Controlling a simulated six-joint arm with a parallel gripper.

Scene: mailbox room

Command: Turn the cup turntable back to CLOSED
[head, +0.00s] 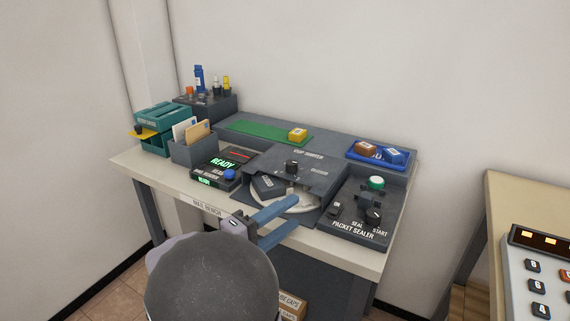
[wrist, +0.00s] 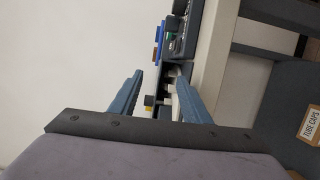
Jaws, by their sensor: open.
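The cup turntable (head: 298,203) is a pale disc partly under a dark grey housing (head: 312,169) at the front middle of the bench. A dark block (head: 268,186) sits at the disc's left side. A black knob (head: 292,167) stands on top of the housing; its small labels are too small to read. My gripper (head: 296,213) has two blue fingers, apart and empty, reaching from the lower left over the bench's front edge. The fingers hide part of the disc's front; I cannot tell whether they touch it. In the wrist view, my gripper (wrist: 158,80) points towards the bench, fingers spread.
A packet sealer (head: 358,214) with knobs and a green button is right of the turntable. A READY display box (head: 222,166) and a letter holder (head: 193,146) are left. A blue tray (head: 353,154) with two blocks and a green mat (head: 245,129) lie behind.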

